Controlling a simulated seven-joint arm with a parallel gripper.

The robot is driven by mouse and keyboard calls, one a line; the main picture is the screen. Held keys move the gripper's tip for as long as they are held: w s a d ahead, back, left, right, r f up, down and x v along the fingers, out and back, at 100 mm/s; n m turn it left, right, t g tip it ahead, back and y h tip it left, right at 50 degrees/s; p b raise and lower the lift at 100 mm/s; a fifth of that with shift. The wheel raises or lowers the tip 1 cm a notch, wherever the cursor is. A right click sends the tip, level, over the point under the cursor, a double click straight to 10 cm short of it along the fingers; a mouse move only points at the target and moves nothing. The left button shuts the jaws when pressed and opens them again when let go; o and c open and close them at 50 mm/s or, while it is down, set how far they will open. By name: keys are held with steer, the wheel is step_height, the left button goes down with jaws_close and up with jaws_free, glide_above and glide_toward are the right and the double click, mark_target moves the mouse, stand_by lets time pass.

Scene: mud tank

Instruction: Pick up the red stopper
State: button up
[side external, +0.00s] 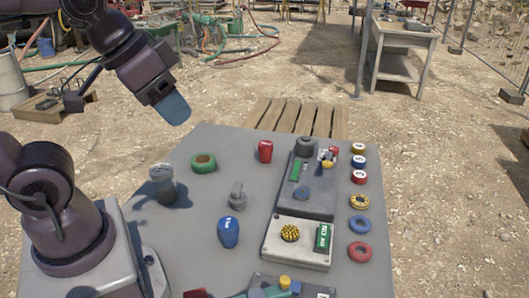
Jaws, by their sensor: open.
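The red stopper (265,151) looks like a rounded red piece standing near the far edge of the grey table, left of the dark tray. My gripper (173,108) is raised above the far left of the table, to the left of the stopper and apart from it. Its blue finger tips point down and to the right. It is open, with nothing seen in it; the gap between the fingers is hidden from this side.
A green ring (203,162) and a grey cylinder (162,183) lie left of the stopper. A grey knobbed piece (237,196) and a blue stopper (228,232) are nearer. The dark tray (314,205) and several coloured rings (360,224) are on the right.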

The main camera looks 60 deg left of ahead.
steer(key=o, duration=0.7)
